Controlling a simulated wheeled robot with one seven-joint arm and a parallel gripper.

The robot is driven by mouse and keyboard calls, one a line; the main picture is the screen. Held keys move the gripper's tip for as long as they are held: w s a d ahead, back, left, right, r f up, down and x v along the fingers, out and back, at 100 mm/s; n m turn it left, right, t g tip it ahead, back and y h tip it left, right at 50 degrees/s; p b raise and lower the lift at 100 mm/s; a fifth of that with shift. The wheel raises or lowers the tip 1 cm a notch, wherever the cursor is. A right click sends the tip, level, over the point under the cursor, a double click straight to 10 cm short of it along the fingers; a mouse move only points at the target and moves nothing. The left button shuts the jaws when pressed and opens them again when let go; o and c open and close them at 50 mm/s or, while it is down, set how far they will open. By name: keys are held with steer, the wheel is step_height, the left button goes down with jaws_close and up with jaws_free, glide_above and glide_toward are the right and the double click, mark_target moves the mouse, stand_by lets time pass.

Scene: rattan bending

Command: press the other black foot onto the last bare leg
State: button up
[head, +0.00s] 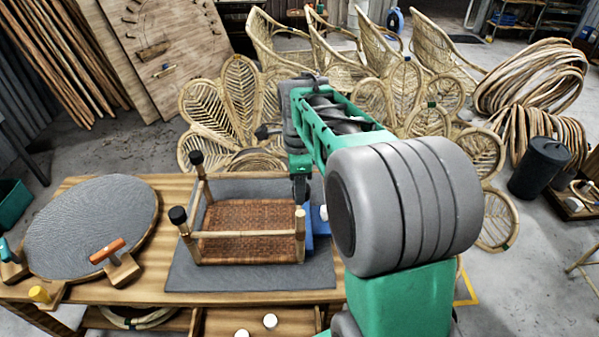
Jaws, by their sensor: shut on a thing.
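The small stool frame (250,233) of pale rattan with a woven brown seat stands upside down on a grey mat. Its two left legs carry black feet, the back one (196,158) and the front one (178,215). The front right leg (300,218) shows a pale, bare top. The back right leg is hidden behind my arm and gripper. My gripper (300,190) points down at the stool's right side, just behind the bare leg. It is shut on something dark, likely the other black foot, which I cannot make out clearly. I cannot tell whether it touches a leg.
The grey mat (205,284) lies on the wooden bench. A blue item (322,222) is beside the stool's right side, partly hidden. A round grey board (90,232) and an orange-handled clamp (107,252) are at left. Rattan chairs (345,60) stand behind the bench.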

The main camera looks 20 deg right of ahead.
mark_target(298, 213)
steer(key=shift+d+f+m, duration=0.1)
steer(key=shift+d+m, duration=0.05)
steer(key=shift+m, duration=0.15)
step_height(298, 213, down, 6)
steer(key=b, duration=0.4)
steer(key=shift+b, duration=0.4)
steer(key=shift+w+a, duration=0.1)
steer(key=shift+a, duration=0.15)
steer(key=shift+f+b, duration=0.4)
steer(key=shift+f, duration=0.65)
stand_by(1.1)
steer(key=o, duration=1.4)
